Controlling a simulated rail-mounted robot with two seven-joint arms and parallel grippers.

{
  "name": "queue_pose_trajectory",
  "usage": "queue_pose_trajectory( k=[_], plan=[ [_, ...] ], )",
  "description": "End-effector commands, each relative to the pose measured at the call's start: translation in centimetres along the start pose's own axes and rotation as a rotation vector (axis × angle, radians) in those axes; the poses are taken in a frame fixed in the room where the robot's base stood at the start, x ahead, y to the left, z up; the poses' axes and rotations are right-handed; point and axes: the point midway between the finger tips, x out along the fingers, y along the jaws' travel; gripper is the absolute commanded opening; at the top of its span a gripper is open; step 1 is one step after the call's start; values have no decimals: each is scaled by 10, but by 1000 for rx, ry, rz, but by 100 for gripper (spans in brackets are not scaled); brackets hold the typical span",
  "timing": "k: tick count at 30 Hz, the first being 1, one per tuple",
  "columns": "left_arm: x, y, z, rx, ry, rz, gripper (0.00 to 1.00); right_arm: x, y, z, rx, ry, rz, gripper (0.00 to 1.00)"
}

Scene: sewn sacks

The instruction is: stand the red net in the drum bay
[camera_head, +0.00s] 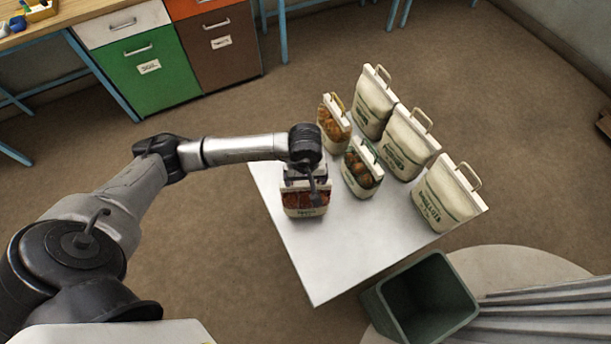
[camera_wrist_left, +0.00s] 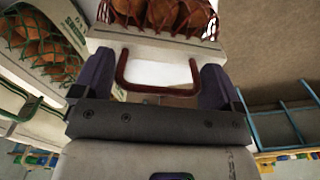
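The red net is a small white sack with a window of reddish-brown contents (camera_head: 304,199), standing at the near left edge of the white table. In the left wrist view its netted window (camera_wrist_left: 165,14) is at the top, with a white header band and a brown loop handle (camera_wrist_left: 158,91) below it. My left gripper (camera_head: 311,181) is directly above this sack. In the wrist view its dark fingers (camera_wrist_left: 157,68) are wide apart, one on each side of the handle, and look open. My right gripper is not in view. I cannot make out which place is the drum bay.
The white table (camera_head: 335,262) also holds two netted sacks, one at the back (camera_head: 334,124) and one in the middle (camera_head: 361,168), and three larger cream sacks (camera_head: 408,143) on the right. A green bin (camera_head: 379,312) stands at the near edge. Cabinets (camera_head: 150,75) are behind. The table's front is clear.

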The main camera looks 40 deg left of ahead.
Motion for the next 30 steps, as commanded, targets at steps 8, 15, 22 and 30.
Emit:
queue_pose_trajectory(
  k=[8,15,22,30],
  plan=[
    [0,0,0,0,0,0,100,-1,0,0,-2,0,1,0],
    [-17,0,-1,0,2,2,100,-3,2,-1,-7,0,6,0],
    [-61,1,-1,1,3,3,100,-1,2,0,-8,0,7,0],
    [-103,0,-1,0,2,2,100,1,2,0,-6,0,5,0]
  ],
)
